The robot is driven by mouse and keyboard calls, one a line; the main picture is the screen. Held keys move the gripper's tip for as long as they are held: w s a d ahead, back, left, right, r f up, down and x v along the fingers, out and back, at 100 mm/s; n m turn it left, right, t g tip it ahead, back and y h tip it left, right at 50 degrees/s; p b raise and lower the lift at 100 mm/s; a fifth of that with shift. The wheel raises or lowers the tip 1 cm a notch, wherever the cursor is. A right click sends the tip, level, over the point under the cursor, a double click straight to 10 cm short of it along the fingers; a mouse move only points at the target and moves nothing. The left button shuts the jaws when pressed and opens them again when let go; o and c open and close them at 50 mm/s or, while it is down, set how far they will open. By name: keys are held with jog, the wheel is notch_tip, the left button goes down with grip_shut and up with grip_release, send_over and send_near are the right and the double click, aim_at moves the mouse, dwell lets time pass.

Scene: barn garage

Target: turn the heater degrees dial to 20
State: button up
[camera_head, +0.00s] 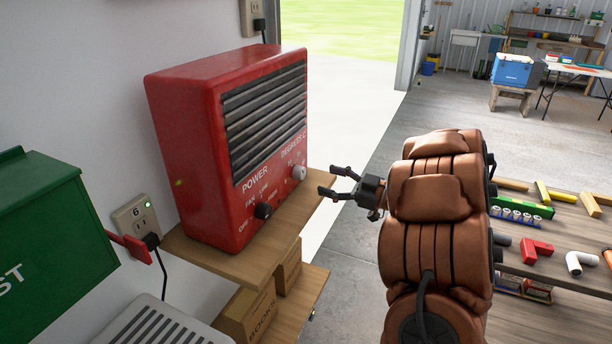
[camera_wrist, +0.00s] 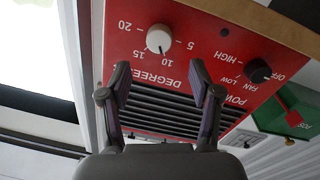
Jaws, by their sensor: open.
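The red heater (camera_head: 185,130) stands on a wooden shelf, its front with dark slats facing right. The white degrees dial (camera_head: 298,172) is at the lower far end of that front. In the wrist view the heater appears upside down, and the white dial (camera_wrist: 158,40) is ringed by the marks 5, 10, 15 and 20. A small dark mark on the dial appears to point near 10. My gripper (camera_head: 328,181) is open and empty, just right of the dial and apart from it. In the wrist view its fingertips (camera_wrist: 159,74) spread below the dial.
The black power knob (camera_head: 263,210) sits near the white dial. The shelf (camera_head: 240,262) runs under the heater, with boxes below. A green box (camera_head: 50,235) and an outlet (camera_head: 136,218) are at left. A workbench (camera_head: 560,222) with several items stands at right.

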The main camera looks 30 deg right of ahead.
aim_at(303, 173)
jog(key=shift+p+x, duration=0.6)
jog(key=shift+x, duration=3.15)
jog(key=shift+r, duration=0.1)
jog(key=c, duration=1.1)
